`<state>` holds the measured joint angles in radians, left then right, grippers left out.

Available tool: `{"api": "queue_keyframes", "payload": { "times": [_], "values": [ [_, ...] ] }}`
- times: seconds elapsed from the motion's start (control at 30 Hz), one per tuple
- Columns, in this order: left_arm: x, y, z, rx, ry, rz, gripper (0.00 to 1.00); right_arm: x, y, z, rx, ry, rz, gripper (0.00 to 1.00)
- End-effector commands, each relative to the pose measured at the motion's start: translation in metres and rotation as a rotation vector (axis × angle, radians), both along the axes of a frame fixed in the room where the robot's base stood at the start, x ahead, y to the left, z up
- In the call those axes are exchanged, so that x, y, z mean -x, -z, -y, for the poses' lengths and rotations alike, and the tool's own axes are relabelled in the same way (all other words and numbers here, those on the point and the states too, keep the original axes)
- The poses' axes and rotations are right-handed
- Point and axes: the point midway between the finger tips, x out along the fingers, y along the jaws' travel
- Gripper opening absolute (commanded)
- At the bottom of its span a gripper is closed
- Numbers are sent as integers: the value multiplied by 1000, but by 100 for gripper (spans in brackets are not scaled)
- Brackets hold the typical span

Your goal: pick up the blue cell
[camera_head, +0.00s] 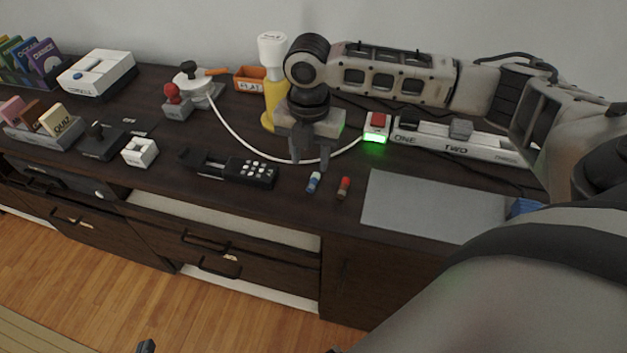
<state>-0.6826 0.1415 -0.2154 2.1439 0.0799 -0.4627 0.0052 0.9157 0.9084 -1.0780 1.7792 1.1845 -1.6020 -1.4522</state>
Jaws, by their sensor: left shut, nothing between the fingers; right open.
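The blue cell (314,183) is a small cylinder with a blue body and a pale band. It lies on the dark desk top (215,133) near the front edge. My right gripper (310,160) points down just above and behind it in the picture, with its fingers apart and nothing seen between them. I cannot tell the exact height of the fingertips over the cell. A small dark tip of my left gripper (146,346) shows at the bottom edge, low and far from the cell. It is shut and empty; most of it is out of frame.
A red cell (344,188) lies just right of the blue one. An open drawer (225,222) sits below.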

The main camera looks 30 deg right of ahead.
Motion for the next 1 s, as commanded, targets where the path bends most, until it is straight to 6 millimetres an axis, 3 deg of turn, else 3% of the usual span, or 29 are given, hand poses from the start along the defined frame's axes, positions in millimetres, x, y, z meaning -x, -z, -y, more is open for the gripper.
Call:
{"api": "queue_keyframes", "payload": {
  "times": [0.4, 0.7, 0.87, 1.0],
  "values": [
    [0, 1, 0, 8, -2, 5, 0, 7, 49, 4, 1, 1, -1, 40],
    [-1, -2, 1, 11, -5, 9, 0, 7, 54, 4, 0, 0, 1, 40],
    [-1, -2, 1, 11, -5, 8, 0, 7, 54, 4, 0, 0, 1, 0],
    [0, -1, 1, 10, -4, 6, 0, 7, 54, 4, 0, 0, 1, 0]
  ]
}}
